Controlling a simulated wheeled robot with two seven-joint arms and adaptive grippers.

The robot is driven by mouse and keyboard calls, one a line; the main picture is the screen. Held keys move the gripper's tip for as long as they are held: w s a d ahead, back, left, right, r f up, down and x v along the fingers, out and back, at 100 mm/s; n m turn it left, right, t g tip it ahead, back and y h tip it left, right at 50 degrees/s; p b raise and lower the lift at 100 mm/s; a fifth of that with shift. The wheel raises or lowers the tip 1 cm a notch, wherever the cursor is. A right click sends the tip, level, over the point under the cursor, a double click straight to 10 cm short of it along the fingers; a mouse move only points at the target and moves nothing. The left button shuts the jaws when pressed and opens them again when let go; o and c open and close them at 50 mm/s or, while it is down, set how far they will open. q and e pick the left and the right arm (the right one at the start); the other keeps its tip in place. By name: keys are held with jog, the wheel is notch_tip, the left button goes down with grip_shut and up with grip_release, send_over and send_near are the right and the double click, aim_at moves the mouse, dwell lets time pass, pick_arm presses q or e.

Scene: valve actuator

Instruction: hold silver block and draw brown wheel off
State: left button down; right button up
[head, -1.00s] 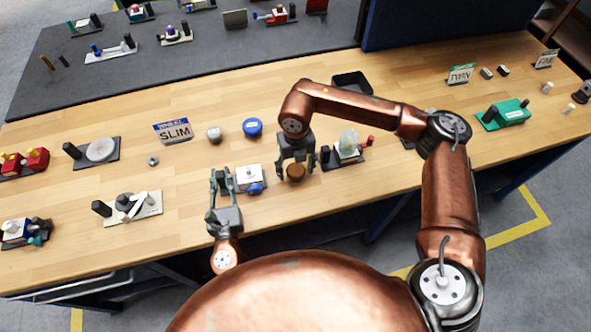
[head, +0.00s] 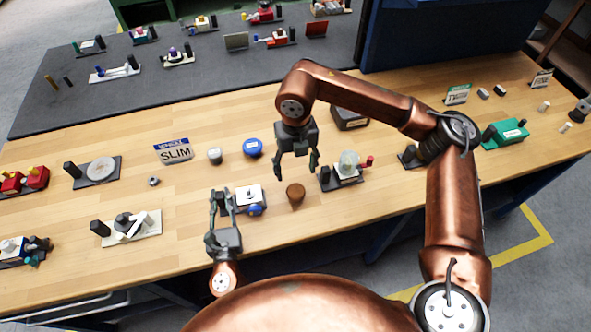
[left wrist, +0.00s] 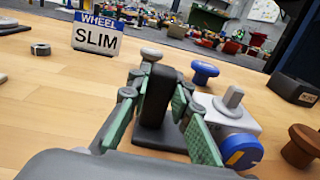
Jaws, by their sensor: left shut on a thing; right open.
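The silver block (head: 247,192) stands on a small dark base near the table's front edge, its pale stem pointing up with no wheel on it. It also shows in the left wrist view (left wrist: 233,117), with a blue round part (left wrist: 238,151) at its front. My left gripper (head: 221,196) is shut on the black post (left wrist: 157,96) beside the block. The brown wheel (head: 296,191) rests on the bare wood right of the block, apart from it; the left wrist view shows it at the right edge (left wrist: 301,147). My right gripper (head: 295,171) is open and empty just beyond the wheel.
A blue wheel (head: 253,148) and a grey knob (head: 214,156) stand behind the block. The SLIM sign (head: 174,151) is further left. A fixture with a pale rounded top (head: 348,163) stands right of the brown wheel. Bare wood lies in front of it.

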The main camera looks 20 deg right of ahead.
pick_arm(q)
jog(key=c, duration=2)
grip_release()
jog(key=shift+f, duration=0.3)
jog(key=o, duration=0.3)
jog(key=shift+r, duration=0.2)
jog(key=s, duration=0.8)
jog(key=s+a, duration=0.1)
jog(key=s, duration=0.3)
